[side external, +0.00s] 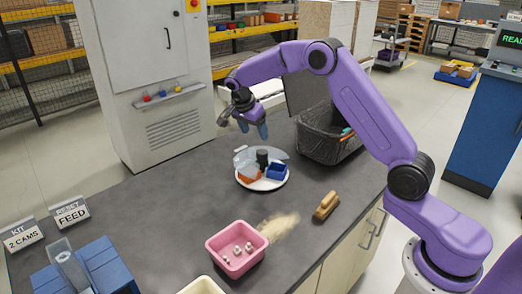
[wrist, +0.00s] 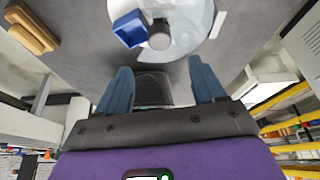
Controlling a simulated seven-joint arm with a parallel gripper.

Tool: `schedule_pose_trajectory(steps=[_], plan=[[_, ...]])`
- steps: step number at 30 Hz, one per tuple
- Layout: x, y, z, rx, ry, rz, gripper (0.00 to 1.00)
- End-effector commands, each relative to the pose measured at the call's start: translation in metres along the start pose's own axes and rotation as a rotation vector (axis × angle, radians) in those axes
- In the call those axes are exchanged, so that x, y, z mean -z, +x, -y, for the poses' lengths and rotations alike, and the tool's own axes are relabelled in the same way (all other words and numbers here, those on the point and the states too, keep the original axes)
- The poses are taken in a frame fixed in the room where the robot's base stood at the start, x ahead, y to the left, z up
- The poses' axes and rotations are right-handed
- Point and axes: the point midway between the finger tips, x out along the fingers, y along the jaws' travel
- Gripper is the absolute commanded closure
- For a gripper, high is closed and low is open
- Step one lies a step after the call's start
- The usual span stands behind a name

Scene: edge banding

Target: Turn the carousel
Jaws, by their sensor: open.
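The carousel (side external: 262,186) is a white round turntable on the dark bench, partly under a clear cover. It holds a blue bin (side external: 276,171), an orange-brown bin (side external: 249,173) and a dark upright post (side external: 262,157). My gripper (side external: 254,128) is above the bench, beyond and above the carousel, with blue fingers pointing down. In the wrist view my gripper (wrist: 159,68) is open, with nothing between its fingers. There the carousel (wrist: 185,45) shows at the top, with the blue bin (wrist: 129,28) beside the grey post (wrist: 159,36). The fingers appear apart from the carousel.
A black mesh basket (side external: 322,143) stands behind right of the carousel. A wooden brush (side external: 326,205), sawdust (side external: 278,226) and a pink bin (side external: 235,264) with white pieces lie nearer. A blue device (side external: 105,268) stands front left. Bench left of the carousel is clear.

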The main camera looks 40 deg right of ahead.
Motion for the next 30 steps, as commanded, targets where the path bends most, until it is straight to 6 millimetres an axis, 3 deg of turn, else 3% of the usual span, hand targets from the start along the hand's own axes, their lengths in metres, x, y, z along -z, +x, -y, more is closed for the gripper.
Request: schedule_pose_trajectory(steps=[9,15,21,30], plan=[[-0.001,0.061,-0.001,-0.003,-0.001,0.000,0.31],[-0.001,0.089,-0.001,-0.002,-0.001,0.001,0.31],[0.000,0.101,0.000,0.000,0.000,0.000,0.31],[0.000,0.103,0.000,0.001,-0.001,0.001,0.31]])
